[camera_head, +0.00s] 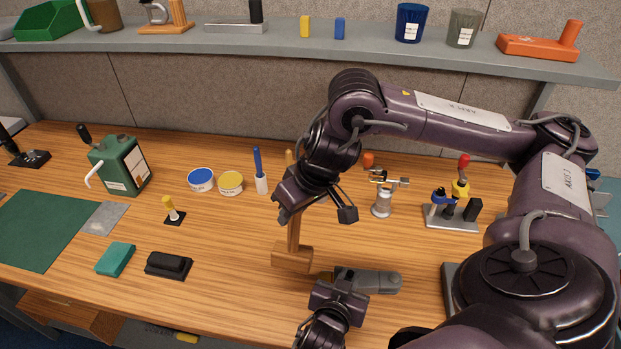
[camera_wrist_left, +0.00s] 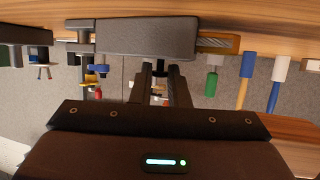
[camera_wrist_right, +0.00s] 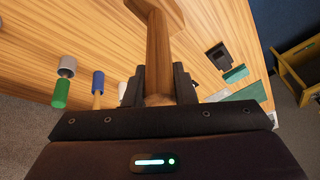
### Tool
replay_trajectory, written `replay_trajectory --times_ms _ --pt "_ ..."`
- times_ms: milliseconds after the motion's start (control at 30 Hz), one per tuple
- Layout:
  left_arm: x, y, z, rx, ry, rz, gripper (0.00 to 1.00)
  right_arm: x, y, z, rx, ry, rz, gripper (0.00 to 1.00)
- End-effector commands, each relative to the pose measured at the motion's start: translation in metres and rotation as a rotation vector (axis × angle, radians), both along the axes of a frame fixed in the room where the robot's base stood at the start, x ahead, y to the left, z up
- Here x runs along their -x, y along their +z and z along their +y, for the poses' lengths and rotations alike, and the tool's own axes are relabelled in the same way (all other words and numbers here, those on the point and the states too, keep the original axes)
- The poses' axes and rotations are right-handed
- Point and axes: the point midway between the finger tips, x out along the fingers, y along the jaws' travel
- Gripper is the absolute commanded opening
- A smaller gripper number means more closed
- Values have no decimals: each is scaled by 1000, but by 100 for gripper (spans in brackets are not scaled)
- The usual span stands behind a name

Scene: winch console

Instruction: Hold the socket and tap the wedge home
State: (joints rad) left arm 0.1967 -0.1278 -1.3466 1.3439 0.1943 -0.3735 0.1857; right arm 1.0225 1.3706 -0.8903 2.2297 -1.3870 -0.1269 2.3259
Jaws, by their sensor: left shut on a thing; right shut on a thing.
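My left gripper (camera_head: 342,283) is shut on the grey socket (camera_head: 383,281) near the front of the bench. In the left wrist view the socket (camera_wrist_left: 145,36) is a dark grey block between the fingers (camera_wrist_left: 162,85). The wooden wedge (camera_wrist_left: 218,43) sticks out of one end of it; how deep it sits is hidden. My right gripper (camera_head: 298,205) is shut on the handle of a wooden mallet (camera_head: 292,257). The handle (camera_wrist_right: 158,50) is also between the fingers in the right wrist view. The mallet head hangs low, left of the socket, with a small gap visible.
A small clamp stand (camera_head: 382,200) and a grey base with coloured parts (camera_head: 452,215) stand right of the mallet. Two tins (camera_head: 231,182), a green can (camera_head: 122,165), a black block (camera_head: 168,265) and a teal block (camera_head: 115,259) lie left. Bare wood lies between.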

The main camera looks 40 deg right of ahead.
Motion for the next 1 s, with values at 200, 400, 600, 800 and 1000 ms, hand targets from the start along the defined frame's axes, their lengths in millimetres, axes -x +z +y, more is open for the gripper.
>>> replay_trajectory --times_ms 200,400,600,800,1000 --pt "0 0 0 0 1 0 0 1 -16 23 123 128 -60 0" --pt "-1 0 0 0 1 0 0 2 -27 25 146 146 -69 0" --pt "-1 0 0 0 1 0 0 2 -48 25 144 144 -66 0" --pt "-1 0 0 0 1 0 0 2 -67 25 142 143 -66 0" --pt "-1 0 0 1 1 0 0 1 -77 25 142 145 -68 0"
